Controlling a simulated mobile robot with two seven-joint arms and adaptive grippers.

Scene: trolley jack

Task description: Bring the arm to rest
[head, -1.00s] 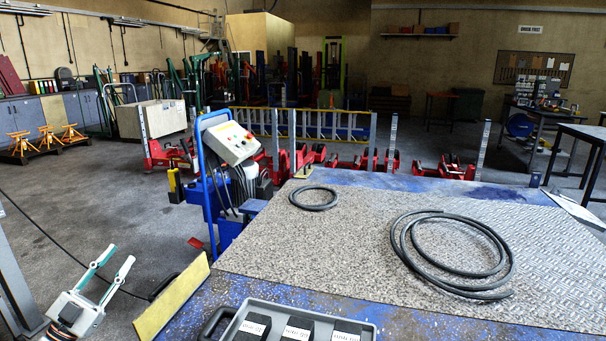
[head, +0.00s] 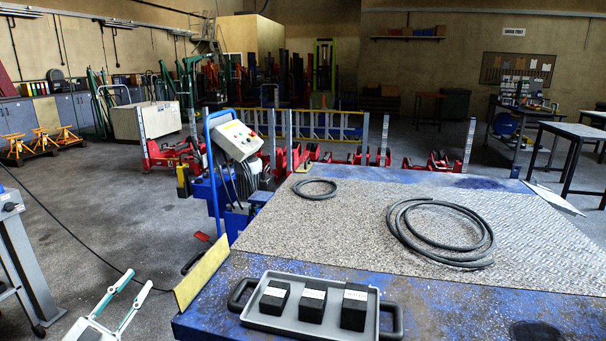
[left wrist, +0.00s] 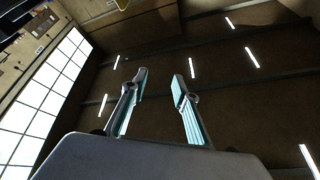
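My left gripper (head: 123,293) shows at the lower left of the head view, over the grey floor and left of the table. Its two fingers are spread apart with nothing between them. In the left wrist view the open fingers (left wrist: 160,82) point up toward the dark ceiling with its strip lights, and the gap between them is empty. The gripper touches nothing that I can see. My right gripper is in neither view.
A blue table (head: 460,315) with a patterned mat (head: 350,220) fills the right. It holds a grey tray (head: 262,322) with black blocks, a large hose coil (head: 402,236) and a small one (head: 315,195). A blue-framed control unit (head: 237,140) stands behind. Floor (head: 100,215) is open at left.

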